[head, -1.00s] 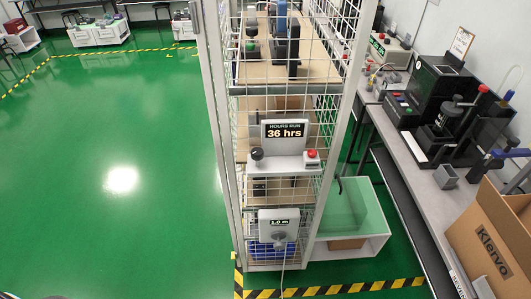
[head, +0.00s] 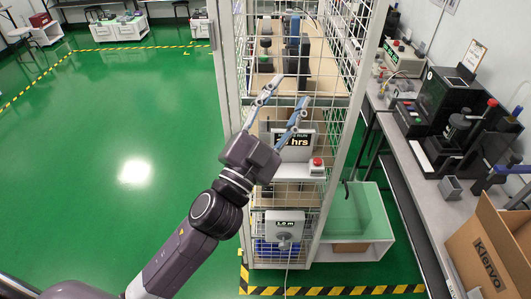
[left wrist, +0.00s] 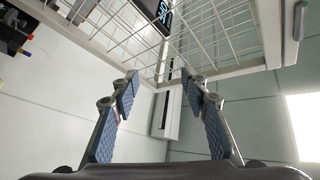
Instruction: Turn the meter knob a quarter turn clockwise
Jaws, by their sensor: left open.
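My left gripper (head: 290,91) is open and empty in front of the wire-mesh shelf rack, fingers pointing up and right. It also shows in the left wrist view (left wrist: 159,76) with nothing between its fingers. Behind it, on the middle shelf, is a grey tester (head: 303,152) with an hours display and a red button (head: 317,162). The gripper hides its left part, including its black knob. On the bottom shelf a pale grey meter (head: 272,229) reads about 1.0 m; a small dark round part (head: 284,241) shows on its front. My right gripper is out of view.
White mesh (head: 345,60) and posts enclose the rack's sides. The upper shelf holds a blue-and-black device (head: 293,48). A bench (head: 415,165) with equipment and a cardboard box (head: 480,250) stand at right. Green floor (head: 110,190) at left is open.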

